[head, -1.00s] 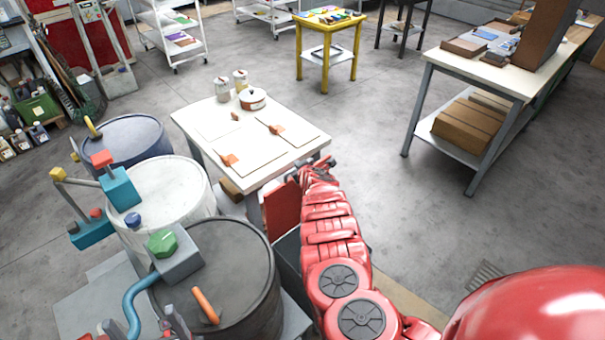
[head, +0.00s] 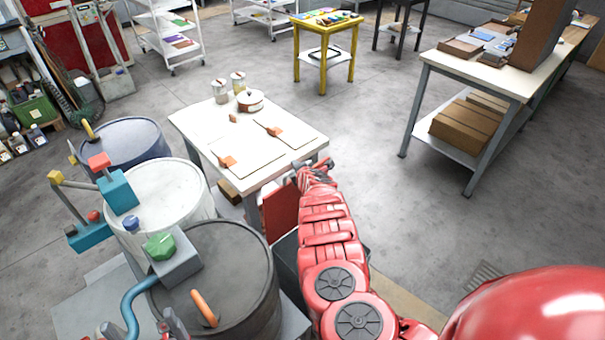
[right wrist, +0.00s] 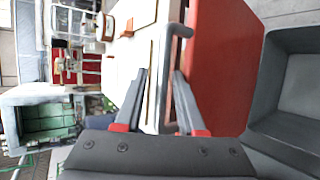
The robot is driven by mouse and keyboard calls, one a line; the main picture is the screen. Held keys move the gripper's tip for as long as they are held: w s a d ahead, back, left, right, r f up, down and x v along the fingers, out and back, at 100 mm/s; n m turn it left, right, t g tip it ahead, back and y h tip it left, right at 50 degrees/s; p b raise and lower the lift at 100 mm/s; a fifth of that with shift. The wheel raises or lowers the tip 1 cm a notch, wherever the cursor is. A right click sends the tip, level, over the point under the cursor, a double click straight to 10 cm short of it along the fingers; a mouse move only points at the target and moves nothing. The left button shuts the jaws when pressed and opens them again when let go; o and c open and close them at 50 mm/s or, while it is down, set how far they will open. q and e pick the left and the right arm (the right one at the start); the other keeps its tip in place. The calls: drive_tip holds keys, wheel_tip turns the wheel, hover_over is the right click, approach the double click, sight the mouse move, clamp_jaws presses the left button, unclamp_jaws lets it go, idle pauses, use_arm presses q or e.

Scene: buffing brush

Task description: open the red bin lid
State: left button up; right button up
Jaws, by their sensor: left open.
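The red bin lid (head: 280,212) stands raised, roughly upright, at the table's near side in the head view. In the right wrist view the red lid (right wrist: 222,70) has a grey bar handle (right wrist: 164,85) along its edge. My right gripper (right wrist: 159,72) has its fingers apart, one on each side of the handle, with a gap visible. The dark grey bin (head: 288,256) lies below the lid, partly hidden by my right arm. Its open inside shows in the right wrist view (right wrist: 300,88). My left gripper (head: 140,326) is open at the bottom left, partly cut off.
A white table (head: 205,133) with boards, brushes and pots stands just beyond the lid. Several drums, including a dark one (head: 235,265) and a white one (head: 165,190), stand at left with valves on top. The floor right of the table is clear.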

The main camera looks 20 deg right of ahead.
drive_tip(key=shift+s+a+r+p, duration=0.3)
drive_tip(key=shift+s+p, duration=0.1)
drive_tip(key=shift+s, duration=0.2)
drive_tip(key=d+p+v, duration=0.1)
drive_tip(key=p+v, duration=1.5)
drive_tip(key=shift+a+p, duration=0.3)
drive_tip(key=shift+p, duration=0.05)
drive_tip(key=shift+w, duration=0.1)
